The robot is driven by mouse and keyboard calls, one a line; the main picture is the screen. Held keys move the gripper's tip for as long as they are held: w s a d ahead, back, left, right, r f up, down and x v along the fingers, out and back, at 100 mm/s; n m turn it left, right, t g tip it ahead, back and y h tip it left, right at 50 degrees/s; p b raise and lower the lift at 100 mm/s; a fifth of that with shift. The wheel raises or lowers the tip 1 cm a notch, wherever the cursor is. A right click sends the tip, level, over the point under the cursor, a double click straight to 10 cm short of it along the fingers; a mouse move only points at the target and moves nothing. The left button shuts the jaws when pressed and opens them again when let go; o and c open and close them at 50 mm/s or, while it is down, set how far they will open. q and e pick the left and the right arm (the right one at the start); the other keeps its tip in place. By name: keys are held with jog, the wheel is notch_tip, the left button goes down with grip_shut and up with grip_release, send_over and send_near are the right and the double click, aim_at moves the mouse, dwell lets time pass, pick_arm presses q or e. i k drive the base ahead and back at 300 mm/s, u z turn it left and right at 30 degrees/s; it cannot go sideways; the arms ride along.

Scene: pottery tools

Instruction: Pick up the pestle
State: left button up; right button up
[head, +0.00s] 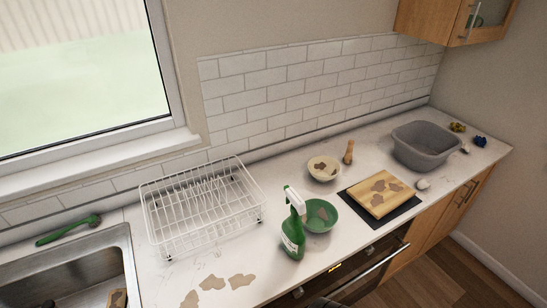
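A small tan-brown wooden piece (348,152), which looks like the pestle, stands roughly upright on the counter near the tiled back wall. It is just right of a cream bowl (315,174) with brown stains and appears apart from it. No gripper touches it.
A green spray bottle (292,239) and green bowl (329,221) stand in front. A stained wooden board (361,196) lies on a dark panel (400,217) to the right. Beyond is a grey basin (423,157). A white dish rack (200,208) and sink (75,267) are left.

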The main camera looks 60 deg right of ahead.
aim_at(347, 159)
jog(key=z, duration=2.7)
jog(key=k, duration=1.65)
jog(key=z, duration=1.05)
jog(key=i, duration=3.15)
jog(key=u, duration=1.6)
